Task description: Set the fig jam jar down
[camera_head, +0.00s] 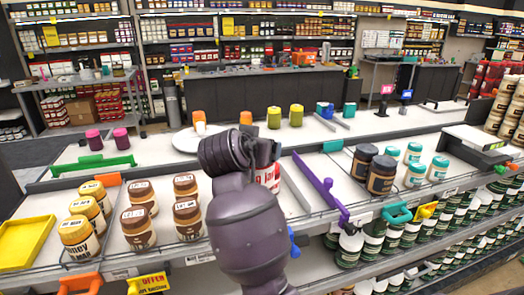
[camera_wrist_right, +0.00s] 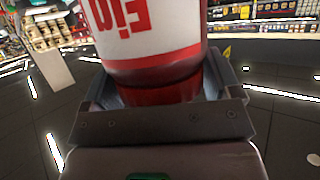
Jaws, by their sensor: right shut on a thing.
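The fig jam jar (camera_head: 270,180) has a white label with red letters and is partly hidden behind my right arm in the head view. In the right wrist view the jar (camera_wrist_right: 150,35) fills the top middle, its label upside down. My right gripper (camera_head: 264,155) is shut on it, with the jaws (camera_wrist_right: 165,100) around its dark red end. The jar is over the middle of the sloped shelf, in the lane left of the purple divider. Whether it touches the shelf is hidden. My left gripper is not in view.
Brown-lidded jars (camera_head: 140,192) and honey jars (camera_head: 77,235) stand to the left, with a yellow tray (camera_head: 24,242) beyond them. A purple divider (camera_head: 320,185) is right of the jar. Dark jars (camera_head: 381,175) and teal-lidded jars (camera_head: 415,174) stand further right.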

